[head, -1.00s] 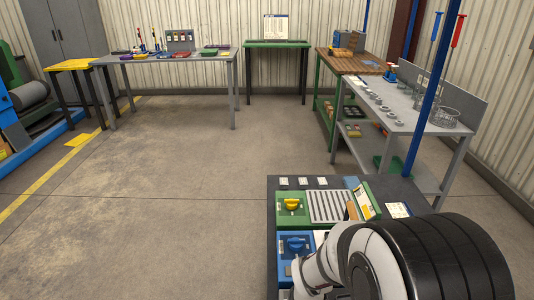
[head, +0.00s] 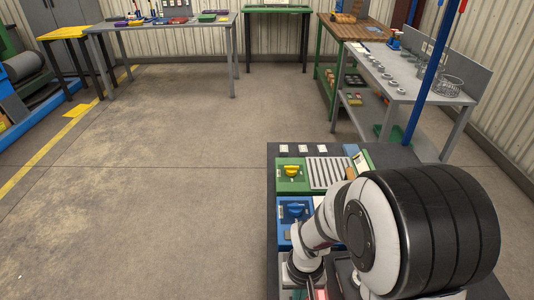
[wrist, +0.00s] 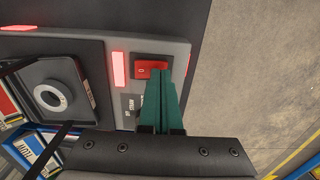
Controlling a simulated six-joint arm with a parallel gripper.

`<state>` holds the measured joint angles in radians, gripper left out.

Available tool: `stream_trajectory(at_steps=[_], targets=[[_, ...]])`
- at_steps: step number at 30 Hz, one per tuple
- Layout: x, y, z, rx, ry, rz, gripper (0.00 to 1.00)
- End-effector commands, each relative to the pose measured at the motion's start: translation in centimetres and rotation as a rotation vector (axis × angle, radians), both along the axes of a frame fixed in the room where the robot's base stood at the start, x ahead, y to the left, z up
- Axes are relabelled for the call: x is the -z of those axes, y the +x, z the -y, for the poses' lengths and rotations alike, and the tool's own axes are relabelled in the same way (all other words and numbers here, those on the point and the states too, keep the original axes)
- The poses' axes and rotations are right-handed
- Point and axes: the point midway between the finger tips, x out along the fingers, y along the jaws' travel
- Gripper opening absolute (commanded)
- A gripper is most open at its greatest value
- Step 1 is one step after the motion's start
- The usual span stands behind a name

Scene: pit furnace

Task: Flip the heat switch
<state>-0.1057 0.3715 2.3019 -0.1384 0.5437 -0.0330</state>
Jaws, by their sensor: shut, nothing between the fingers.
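A red rocker switch (wrist: 142,70) with a white mark sits in a dark frame on a grey panel (wrist: 180,52) in the wrist view. My gripper (wrist: 158,74) is shut and empty. Its teal fingertips are at the right part of the switch and hide some of it; whether they touch it I cannot tell. A lit red strip (wrist: 119,69) is on the panel left of the switch. Small dark labelled parts (wrist: 130,104) lie below, partly hidden. In the head view my wrist hides most of this area.
A dark unit with a round pale ring (wrist: 50,96) adjoins the panel. In the head view a green box with a yellow handle (head: 291,171) and a blue box with a blue handle (head: 295,209) stand on the bench near my arm. Open floor (head: 150,190) lies left.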

Motion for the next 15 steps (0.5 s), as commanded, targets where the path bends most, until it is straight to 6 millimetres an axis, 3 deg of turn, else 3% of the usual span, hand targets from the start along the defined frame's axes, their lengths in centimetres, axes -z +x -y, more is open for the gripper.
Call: stream_trajectory(at_steps=[15], targets=[[-5.8,0.1,0.0,0.0,0.0,0.004,0.0]])
